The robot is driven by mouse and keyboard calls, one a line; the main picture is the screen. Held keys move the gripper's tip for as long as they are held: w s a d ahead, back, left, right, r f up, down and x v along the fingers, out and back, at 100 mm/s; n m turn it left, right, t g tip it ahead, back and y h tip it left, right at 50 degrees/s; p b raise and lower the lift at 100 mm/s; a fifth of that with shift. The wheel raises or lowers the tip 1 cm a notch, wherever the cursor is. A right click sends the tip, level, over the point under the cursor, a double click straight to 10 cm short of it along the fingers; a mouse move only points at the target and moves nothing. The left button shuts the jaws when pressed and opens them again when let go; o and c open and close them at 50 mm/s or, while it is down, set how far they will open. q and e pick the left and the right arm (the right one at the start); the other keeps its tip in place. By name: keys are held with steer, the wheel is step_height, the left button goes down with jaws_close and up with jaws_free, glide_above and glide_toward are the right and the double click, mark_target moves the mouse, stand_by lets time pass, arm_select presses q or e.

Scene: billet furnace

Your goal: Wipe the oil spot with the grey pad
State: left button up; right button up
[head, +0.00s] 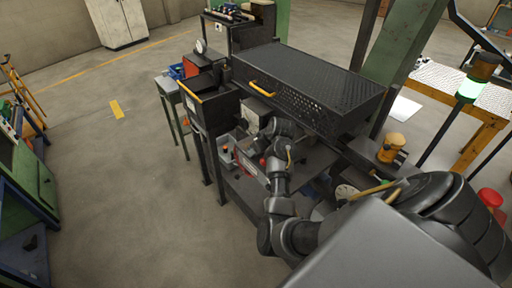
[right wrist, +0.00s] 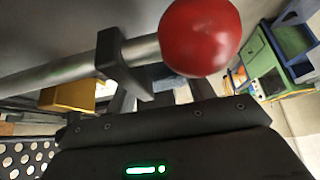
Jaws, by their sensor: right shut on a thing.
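My right arm crosses the lower right of the head view. Its gripper (head: 262,143) is at the dark bench under the black perforated hood, small and partly hidden there. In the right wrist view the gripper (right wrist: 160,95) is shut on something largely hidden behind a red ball. A bluish-grey patch (right wrist: 158,74) between the fingers looks like the grey pad, but I cannot make out its full shape. I cannot pick out the oil spot in either view. My left gripper is not in view.
A red ball knob (right wrist: 200,36) on a metal rod (right wrist: 60,73) is close in front of the right wrist camera. The black perforated hood (head: 315,85) stands above the bench. A grey bin (head: 226,157) is beside the gripper.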

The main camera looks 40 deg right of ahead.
mark_target(244, 141)
steer(key=shift+s+a+f, duration=0.15)
steer(key=shift+f, duration=0.05)
steer(key=shift+w+r, duration=0.15)
steer(key=shift+w, duration=0.15)
steer(key=w, duration=0.3)
steer(key=shift+w, duration=0.3)
steer(key=shift+w+r, duration=0.15)
steer(key=shift+r, duration=0.05)
steer(key=shift+w+f+b, duration=0.2)
steer(key=shift+w+b, duration=0.3)
steer(key=shift+w, duration=1.5)
steer(key=shift+r, duration=0.1)
